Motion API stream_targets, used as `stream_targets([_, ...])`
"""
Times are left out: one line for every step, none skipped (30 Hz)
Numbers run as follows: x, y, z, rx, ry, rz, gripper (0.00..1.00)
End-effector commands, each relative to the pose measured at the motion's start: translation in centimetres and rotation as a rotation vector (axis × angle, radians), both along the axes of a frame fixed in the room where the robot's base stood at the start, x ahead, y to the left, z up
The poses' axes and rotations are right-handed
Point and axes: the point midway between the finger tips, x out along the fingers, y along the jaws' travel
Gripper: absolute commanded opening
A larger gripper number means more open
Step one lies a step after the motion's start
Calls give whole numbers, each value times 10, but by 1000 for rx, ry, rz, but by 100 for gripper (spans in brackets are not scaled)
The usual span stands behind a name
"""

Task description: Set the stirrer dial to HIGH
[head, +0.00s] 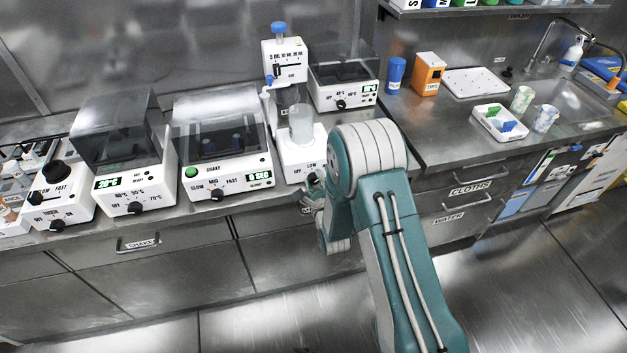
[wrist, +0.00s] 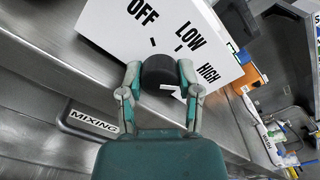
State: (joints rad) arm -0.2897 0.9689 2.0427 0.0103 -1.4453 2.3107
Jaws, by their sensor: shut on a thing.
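The stirrer is a white box (head: 290,160) at the middle of the bench in the head view, with a clear beaker (head: 301,125) on top. In the wrist view its white front (wrist: 115,28) shows the labels OFF, LOW and HIGH. The black round dial (wrist: 158,70) sits below these labels. My gripper (wrist: 159,76) is shut on the dial, one finger at each side. Which label the dial points to I cannot tell. In the head view my gripper (head: 312,188) is at the stirrer's lower front, partly hidden by my arm.
A shaker (head: 222,178) with a clear lid stands left of the stirrer, and a lidded device (head: 343,95) stands behind to the right. A drawer labelled MIXING (wrist: 92,122) is below the bench edge. The bench right of my arm holds an orange box (head: 428,74) and a white tray (head: 476,82).

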Motion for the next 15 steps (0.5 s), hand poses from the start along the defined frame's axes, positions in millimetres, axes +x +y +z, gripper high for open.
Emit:
stream_targets([-2, -2, -6, 18, 22, -4, 0])
stream_targets([-2, -2, -6, 30, 25, -4, 0])
stream_targets([-2, -2, -6, 47, 30, -4, 0])
stream_targets([-2, -2, -6, 57, 33, -4, 0])
stream_targets([-2, -2, -6, 66, 37, -4, 0])
stream_targets([-2, -2, -6, 78, 41, -4, 0])
stream_targets([-2, -2, -6, 86, 43, -4, 0])
stream_targets([-2, -2, -6, 91, 44, -4, 0])
stream_targets([-2, -2, -6, 99, 47, -4, 0])
stream_targets([-2, -2, -6, 104, 48, -4, 0])
stream_targets([-2, -2, -6, 108, 49, -4, 0])
stream_targets([-2, -2, -6, 111, 51, -3, 0])
stream_targets([-2, -2, -7, 113, 51, -3, 0])
stream_targets([-2, -2, -7, 114, 52, -3, 0])
stream_targets([-2, -2, -7, 115, 52, -3, 0])
